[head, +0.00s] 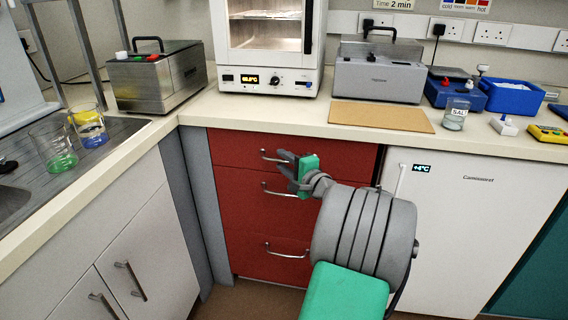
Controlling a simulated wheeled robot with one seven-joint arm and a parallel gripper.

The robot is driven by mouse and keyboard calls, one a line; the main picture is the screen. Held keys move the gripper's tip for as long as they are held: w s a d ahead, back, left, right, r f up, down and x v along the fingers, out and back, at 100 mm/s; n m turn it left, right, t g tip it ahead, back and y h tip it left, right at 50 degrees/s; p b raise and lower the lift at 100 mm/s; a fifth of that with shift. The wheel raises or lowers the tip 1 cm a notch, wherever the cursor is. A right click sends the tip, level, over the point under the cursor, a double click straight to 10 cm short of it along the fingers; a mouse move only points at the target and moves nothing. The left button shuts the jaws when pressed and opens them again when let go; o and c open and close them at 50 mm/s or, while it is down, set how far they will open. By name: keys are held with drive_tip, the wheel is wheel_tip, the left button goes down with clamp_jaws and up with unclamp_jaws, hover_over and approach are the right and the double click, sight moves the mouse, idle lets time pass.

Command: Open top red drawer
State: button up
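The red drawer unit stands under the counter with its drawers stacked. The top red drawer (330,152) is closed, its front flush with the unit. Its metal bar handle (267,155) shows at the left of my gripper. My gripper (279,167) is in front of the top drawer, close to the right end of that handle. Its grey fingers look spread apart, with nothing seen between them. I cannot tell whether a finger touches the handle. My wrist and arm hide the right part of the drawers below.
The middle drawer handle (276,190) is just below my gripper, and the bottom drawer handle (285,251) is lower. A white fridge (460,210) stands to the right, white cupboards (130,240) to the left. The counter edge (270,122) overhangs the drawers.

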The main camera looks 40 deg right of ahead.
drive_tip(key=shift+w, duration=0.2)
clamp_jaws()
idle(1.3)
